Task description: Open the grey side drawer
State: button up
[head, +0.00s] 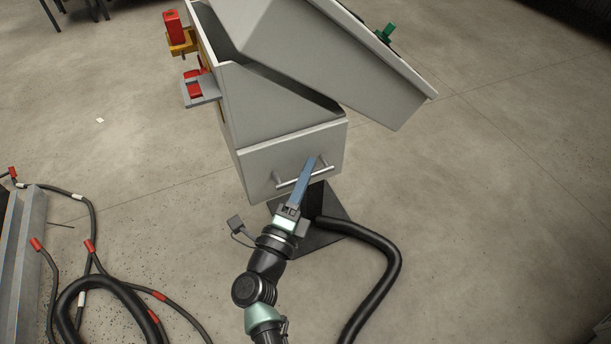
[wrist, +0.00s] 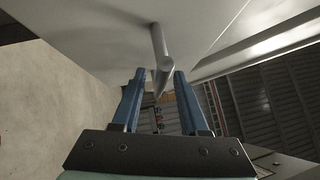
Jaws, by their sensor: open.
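The grey side drawer (head: 262,160) is the low front panel of a grey box-like cabinet in the head view. I see no clear gap around it. Its bar handle (head: 281,184) runs across the panel. My gripper (head: 310,161) reaches up to the handle from below, its blue fingers overlapping the bar in the head view. In the wrist view, the handle (wrist: 158,45) lies between the two open fingertips of my gripper (wrist: 159,73), with space on both sides. I cannot tell how deep the bar sits between the fingers.
A tilted grey lid or tray (head: 325,60) overhangs the cabinet (head: 265,105). Red and yellow fittings (head: 178,35) stick out at its left. A black hose (head: 385,265) curves on the floor at right, and cables with red ends (head: 90,270) lie at left.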

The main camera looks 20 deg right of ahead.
grip_shut()
dwell(1.5)
